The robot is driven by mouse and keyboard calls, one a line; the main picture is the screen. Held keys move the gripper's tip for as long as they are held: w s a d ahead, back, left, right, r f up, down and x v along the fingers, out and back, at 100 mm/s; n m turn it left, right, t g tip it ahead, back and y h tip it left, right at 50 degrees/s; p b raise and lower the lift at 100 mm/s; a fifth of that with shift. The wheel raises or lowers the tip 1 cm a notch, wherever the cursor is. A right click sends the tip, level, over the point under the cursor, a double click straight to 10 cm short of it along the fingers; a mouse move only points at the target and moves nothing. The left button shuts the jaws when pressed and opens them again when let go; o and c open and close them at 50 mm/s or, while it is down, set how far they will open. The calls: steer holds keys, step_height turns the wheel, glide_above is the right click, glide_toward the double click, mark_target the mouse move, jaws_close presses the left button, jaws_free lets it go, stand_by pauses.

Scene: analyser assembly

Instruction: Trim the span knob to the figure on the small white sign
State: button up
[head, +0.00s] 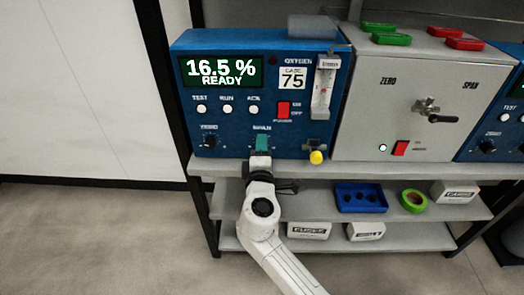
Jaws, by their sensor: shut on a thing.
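The blue analyser (190,120) stands on the shelf. Its display (221,71) reads 16.5 % READY. The small white sign (292,77) on its front shows 75 under a smaller line that is hard to read. My gripper (262,144) is at the lower front of the analyser, right under the SPAN label, shut on the span knob. The black zero knob (209,142) is to the left, apart from my gripper.
Above are the test, run and ack buttons (227,109) and a red power switch (283,109). A flow tube (323,88) and a yellow knob (316,157) are to the right. A grey cabinet (365,110) with a valve handle stands beside. Lower shelves hold a blue tray (361,187) and boxes.

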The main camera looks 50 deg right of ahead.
steer(key=shift+f, duration=0.1)
steer(key=o, duration=1)
steer(key=shift+o, duration=0.2)
steer(key=shift+s+a, duration=0.1)
steer(key=v, duration=1)
steer(key=shift+s+a, duration=0.2)
steer(key=s+d+f+m+g+y+p, duration=0.4)
steer(key=s+f+m+g+y+p, duration=0.15)
steer(key=s, duration=0.35)
steer(key=s+a+f+m+g+y+p, duration=0.2)
steer(key=s+a+g+y+p, duration=0.2)
steer(key=s+a+y, duration=0.4)
steer(key=s+a+p, duration=0.1)
steer(key=s+a, duration=0.2)
steer(key=shift+f+m, duration=0.35)
steer(key=shift+f, duration=0.05)
